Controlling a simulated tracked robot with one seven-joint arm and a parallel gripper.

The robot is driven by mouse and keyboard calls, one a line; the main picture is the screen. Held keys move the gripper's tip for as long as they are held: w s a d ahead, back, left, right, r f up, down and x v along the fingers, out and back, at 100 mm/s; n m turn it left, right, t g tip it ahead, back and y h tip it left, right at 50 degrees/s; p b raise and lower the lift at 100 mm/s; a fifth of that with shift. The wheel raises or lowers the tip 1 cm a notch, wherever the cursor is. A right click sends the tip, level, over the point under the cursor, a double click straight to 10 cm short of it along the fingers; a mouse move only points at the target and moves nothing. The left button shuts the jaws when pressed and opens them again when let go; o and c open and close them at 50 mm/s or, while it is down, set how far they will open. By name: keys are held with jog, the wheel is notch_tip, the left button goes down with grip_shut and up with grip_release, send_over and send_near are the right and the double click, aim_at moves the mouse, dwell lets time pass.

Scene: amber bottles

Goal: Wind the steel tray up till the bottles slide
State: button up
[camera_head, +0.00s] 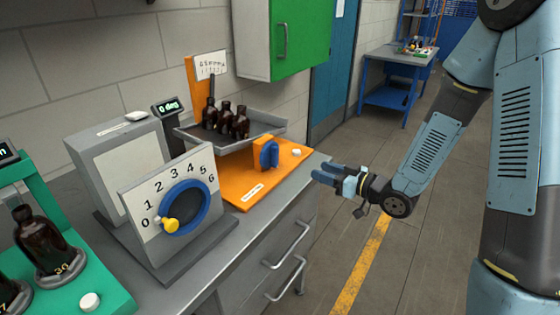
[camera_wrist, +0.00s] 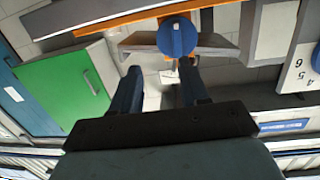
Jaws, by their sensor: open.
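The steel tray (camera_head: 268,131) looks about level, and several amber bottles (camera_head: 224,120) stand upright in a cluster on it. It is mounted on an orange base (camera_head: 245,185) on the bench. A small display (camera_head: 168,106) beside it reads 0 deg. A blue round knob (camera_head: 270,154) sits on an orange block at the front of the base. My gripper (camera_head: 318,175) is open and empty, to the right of the knob and apart from it, beyond the bench edge. In the wrist view the knob (camera_wrist: 177,36) shows ahead of the two open fingers.
A grey device with a numbered dial (camera_head: 184,207) and yellow handle stands left of the tray. Farther left, a green stand (camera_head: 95,280) holds more amber bottles. A green cabinet (camera_head: 300,40) hangs behind. The floor right of the bench is clear.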

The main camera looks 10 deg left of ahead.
aim_at(278, 159)
jog(key=shift+g+y, duration=0.3)
jog(key=shift+y, duration=0.5)
jog(key=x, duration=0.4)
jog(key=s+x, duration=0.1)
jog(key=x, duration=0.9)
jog(key=shift+s+a+f, duration=0.2)
jog(key=shift+s+a, duration=0.15)
jog(key=shift+a, duration=0.15)
jog(key=shift+c, duration=0.2)
grip_shut()
